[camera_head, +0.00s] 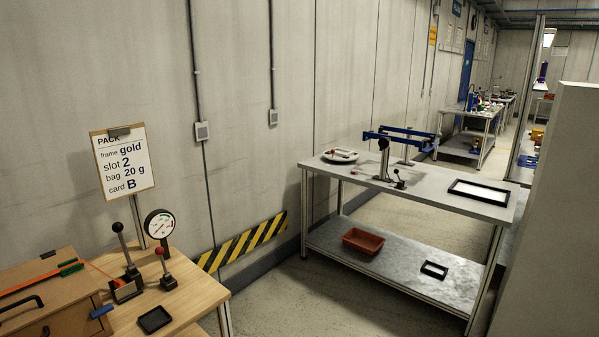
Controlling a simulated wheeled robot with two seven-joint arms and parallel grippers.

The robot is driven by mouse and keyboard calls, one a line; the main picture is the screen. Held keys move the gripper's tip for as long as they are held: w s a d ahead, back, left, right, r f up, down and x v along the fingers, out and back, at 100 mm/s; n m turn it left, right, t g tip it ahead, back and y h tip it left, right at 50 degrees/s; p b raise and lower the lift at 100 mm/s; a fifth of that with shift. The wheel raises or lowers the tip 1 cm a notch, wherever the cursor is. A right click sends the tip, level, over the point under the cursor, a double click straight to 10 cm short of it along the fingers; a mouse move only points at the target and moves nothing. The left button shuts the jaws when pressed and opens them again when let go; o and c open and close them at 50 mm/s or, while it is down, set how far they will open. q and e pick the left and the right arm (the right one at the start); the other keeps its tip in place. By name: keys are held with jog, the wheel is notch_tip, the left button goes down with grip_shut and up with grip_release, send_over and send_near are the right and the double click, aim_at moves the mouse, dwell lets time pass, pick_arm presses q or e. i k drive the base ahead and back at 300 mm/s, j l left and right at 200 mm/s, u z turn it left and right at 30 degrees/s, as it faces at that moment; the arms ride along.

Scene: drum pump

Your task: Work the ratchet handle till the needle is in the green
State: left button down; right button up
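A round dial gauge (159,224) with a white face and dark rim stands on the wooden bench at the lower left. Small red and green marks show on its face, but the needle is too small to read. A lever with a black ball knob (118,228) rises from a small base left of the gauge, leaning slightly left. I cannot tell which lever is the ratchet handle. Neither of my grippers is in view.
A brown box (40,310) with an orange strap sits left of the levers on the wooden bench (190,303). A black tray (154,320) lies in front. A clipboard sign (122,165) stands behind. A grey table (440,195) is further right, with floor between.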

aim_at(117, 226)
jog(key=i+j, duration=0.7)
jog(key=i, duration=0.05)
